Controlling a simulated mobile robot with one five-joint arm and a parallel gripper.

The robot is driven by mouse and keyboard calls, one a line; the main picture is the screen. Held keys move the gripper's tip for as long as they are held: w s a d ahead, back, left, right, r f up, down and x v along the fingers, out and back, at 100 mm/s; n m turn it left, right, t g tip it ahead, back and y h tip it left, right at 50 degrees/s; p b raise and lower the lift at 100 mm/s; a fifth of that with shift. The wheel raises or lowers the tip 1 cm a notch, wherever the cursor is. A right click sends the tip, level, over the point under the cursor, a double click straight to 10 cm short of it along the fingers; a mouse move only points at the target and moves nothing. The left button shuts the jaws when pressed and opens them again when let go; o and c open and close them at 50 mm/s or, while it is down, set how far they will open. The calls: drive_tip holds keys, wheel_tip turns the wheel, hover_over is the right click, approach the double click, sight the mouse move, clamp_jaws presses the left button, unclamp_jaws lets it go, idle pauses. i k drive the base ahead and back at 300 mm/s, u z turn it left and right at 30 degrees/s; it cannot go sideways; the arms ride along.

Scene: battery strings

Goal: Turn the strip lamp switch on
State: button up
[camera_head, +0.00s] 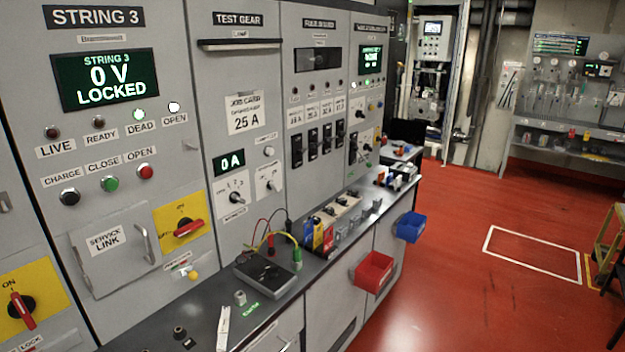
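I cannot pick out a strip lamp or a switch labelled for it; most small labels are too small to read. A grey panel marked STRING 3 (95,17) fills the left, its screen (104,80) reading 0 V LOCKED. Below it are black, green and red push buttons and a red-handled rotary switch (188,229) on a yellow plate. A second red-handled switch (22,310) is at the lower left edge. The TEST GEAR panel (238,19) has two white-plated rotary knobs (235,192). Several black switches (312,140) sit on the panel to its right. My gripper is not in view.
A dark bench top (205,318) runs along the panels, holding a tester (265,272) with leads and several small parts. Red (373,271) and blue (410,227) bins hang off its front. The red floor (470,290) to the right is largely clear. Shelving (570,120) stands at the back right.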

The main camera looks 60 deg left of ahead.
sight(271, 185)
drive_tip(key=i, duration=1.35)
drive_tip(key=u, duration=1.1)
drive_tip(key=k, duration=0.15)
drive_tip(key=u, duration=2.6)
drive_tip(key=i, duration=1)
drive_tip(key=u, duration=0.35)
